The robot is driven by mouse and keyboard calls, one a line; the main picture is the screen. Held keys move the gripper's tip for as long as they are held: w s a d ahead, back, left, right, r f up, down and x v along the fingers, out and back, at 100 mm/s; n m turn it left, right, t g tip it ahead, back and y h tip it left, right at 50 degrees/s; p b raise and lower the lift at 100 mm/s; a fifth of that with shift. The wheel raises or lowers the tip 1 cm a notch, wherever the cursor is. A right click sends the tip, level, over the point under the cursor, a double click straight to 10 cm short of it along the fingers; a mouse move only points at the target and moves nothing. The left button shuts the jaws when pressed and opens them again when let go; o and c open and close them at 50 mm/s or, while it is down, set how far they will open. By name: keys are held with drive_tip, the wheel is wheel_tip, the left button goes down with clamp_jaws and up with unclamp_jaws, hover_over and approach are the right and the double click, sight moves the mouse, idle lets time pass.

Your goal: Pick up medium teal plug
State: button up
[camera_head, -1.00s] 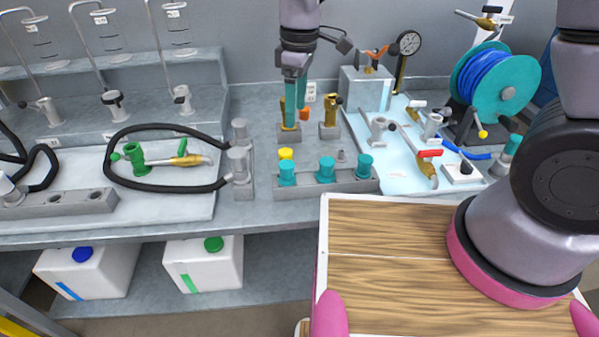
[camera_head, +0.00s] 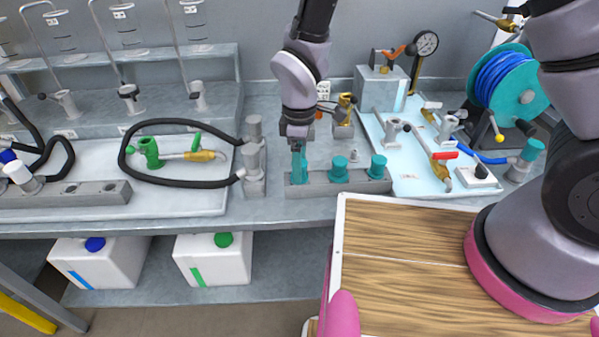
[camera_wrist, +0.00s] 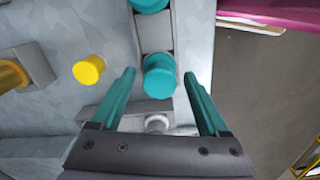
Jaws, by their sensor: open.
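Several teal plugs stand in a grey block (camera_head: 312,191) near the front edge of the bench. The middle plug (camera_head: 338,168) and the right plug (camera_head: 377,166) show in the head view; the left one is mostly behind my gripper (camera_head: 299,178). In the wrist view, one teal plug (camera_wrist: 160,78) lies between the open teal fingers of my gripper (camera_wrist: 159,74), with a gap on each side. Another teal plug (camera_wrist: 150,4) is cut by the top edge. I cannot tell from size which plug is the medium one.
A yellow plug (camera_wrist: 89,70) stands beside the fingers in the wrist view. A grey fitting block (camera_head: 254,184) with upright cylinders is left of the plug block. A black hose (camera_head: 165,186) lies further left. A pale blue tray (camera_head: 408,183) with valves is to the right.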

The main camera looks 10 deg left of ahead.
drive_tip(key=shift+f, duration=0.6)
clamp_jaws()
drive_tip(key=shift+r, duration=0.15)
wheel_tip(320, 180, up, 10)
drive_tip(key=shift+f, duration=0.1)
